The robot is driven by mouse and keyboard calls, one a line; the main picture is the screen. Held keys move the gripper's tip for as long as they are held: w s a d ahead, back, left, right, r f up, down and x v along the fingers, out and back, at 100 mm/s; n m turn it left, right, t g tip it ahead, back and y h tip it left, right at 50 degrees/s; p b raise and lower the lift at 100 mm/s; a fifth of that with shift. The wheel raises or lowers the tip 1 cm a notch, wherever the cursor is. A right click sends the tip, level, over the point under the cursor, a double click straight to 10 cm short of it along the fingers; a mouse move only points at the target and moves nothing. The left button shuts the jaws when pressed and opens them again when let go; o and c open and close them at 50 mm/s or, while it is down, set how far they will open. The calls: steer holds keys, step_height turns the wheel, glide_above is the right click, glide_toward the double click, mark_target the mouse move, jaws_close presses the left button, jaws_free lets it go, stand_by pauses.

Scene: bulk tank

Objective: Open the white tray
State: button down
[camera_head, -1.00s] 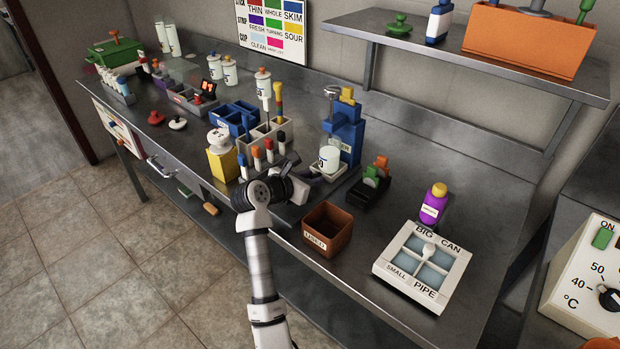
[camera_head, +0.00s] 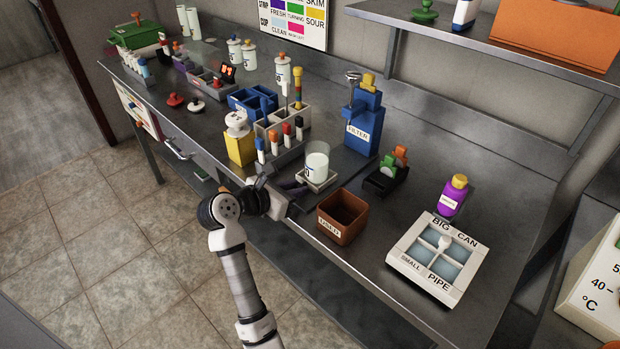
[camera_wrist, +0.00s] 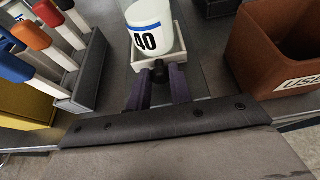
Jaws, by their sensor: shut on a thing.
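The white tray (camera_head: 324,185) is pulled forward from the base of the blue filter stand (camera_head: 361,128). A clear beaker of whitish liquid (camera_head: 317,163) stands upright on it. In the wrist view, the white tray (camera_wrist: 181,47) has a small dark knob (camera_wrist: 160,72) on its near side, under the beaker's "40" label. My gripper (camera_wrist: 161,85) has its purplish fingers shut on this knob. In the head view, my gripper (camera_head: 296,190) is partly hidden by my wrist, low over the bench's front part.
A brown open box (camera_head: 343,216) stands close on the right. A rack of colored-cap sticks (camera_head: 281,146) and a yellow container (camera_head: 240,146) stand close on the left. A sectioned white plate (camera_head: 438,258) and a purple bottle (camera_head: 453,196) are farther right.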

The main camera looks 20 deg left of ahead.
steer(key=shift+s+a, duration=0.1)
steer(key=shift+s, duration=0.15)
steer(key=c, duration=1.3)
jaws_free()
steer(key=b+v, duration=0.3)
steer(key=v, duration=1)
steer(key=shift+s+a+r, duration=0.15)
steer(key=shift+s+r, duration=0.05)
steer(key=shift+s, duration=0.15)
